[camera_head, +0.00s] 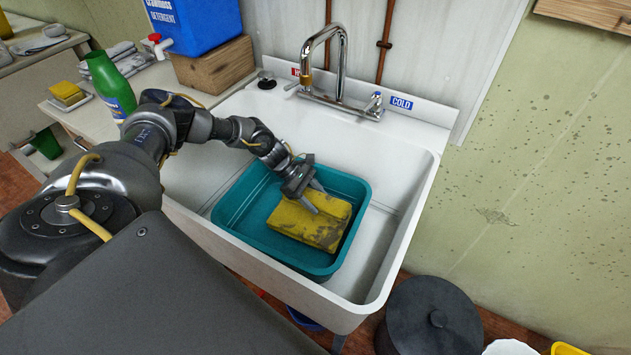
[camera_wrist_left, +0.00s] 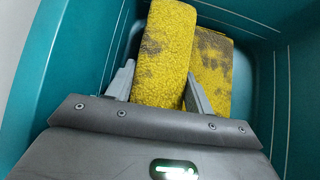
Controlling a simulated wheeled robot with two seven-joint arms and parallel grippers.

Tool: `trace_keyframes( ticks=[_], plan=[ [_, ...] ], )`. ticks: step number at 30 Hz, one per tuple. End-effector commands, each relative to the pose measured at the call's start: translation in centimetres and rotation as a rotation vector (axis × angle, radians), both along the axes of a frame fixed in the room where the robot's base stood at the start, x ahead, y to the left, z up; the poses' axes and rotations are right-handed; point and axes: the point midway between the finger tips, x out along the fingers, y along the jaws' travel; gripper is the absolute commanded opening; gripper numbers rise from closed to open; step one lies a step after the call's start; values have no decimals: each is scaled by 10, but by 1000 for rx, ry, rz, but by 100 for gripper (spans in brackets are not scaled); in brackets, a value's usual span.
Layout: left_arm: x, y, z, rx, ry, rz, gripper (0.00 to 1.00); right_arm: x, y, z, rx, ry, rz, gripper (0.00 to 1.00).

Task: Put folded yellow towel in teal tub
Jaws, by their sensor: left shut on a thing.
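The folded yellow towel (camera_head: 318,223), marked with dark stains, is inside the teal tub (camera_head: 228,206) in the head view. The tub sits in the white sink. My left gripper (camera_head: 317,199) reaches down into the tub and is shut on the towel. In the left wrist view one fold of the towel (camera_wrist_left: 163,55) stands between the fingers (camera_wrist_left: 155,88), and another part lies to its right. The teal tub walls (camera_wrist_left: 62,75) surround it. Whether the towel rests fully on the tub floor is hard to tell. My right gripper is not in view.
The white sink (camera_head: 405,180) has a chrome faucet (camera_head: 340,70) at its back. A green bottle (camera_head: 108,82), a blue detergent container (camera_head: 200,25) on a wooden block (camera_head: 215,66) and a yellow sponge (camera_head: 67,91) stand left. A dark lidded bin (camera_head: 432,318) is on the floor.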

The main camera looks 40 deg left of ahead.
Motion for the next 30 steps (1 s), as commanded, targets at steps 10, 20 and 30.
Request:
trace_keyframes(
  ticks=[10,20,30],
  plan=[
    [0,0,-8,-1,-1,-1,20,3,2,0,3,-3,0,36],
    [0,0,-10,0,0,0,71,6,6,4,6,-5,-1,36],
    [0,0,-9,0,0,0,74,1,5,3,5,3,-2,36]
  ],
)
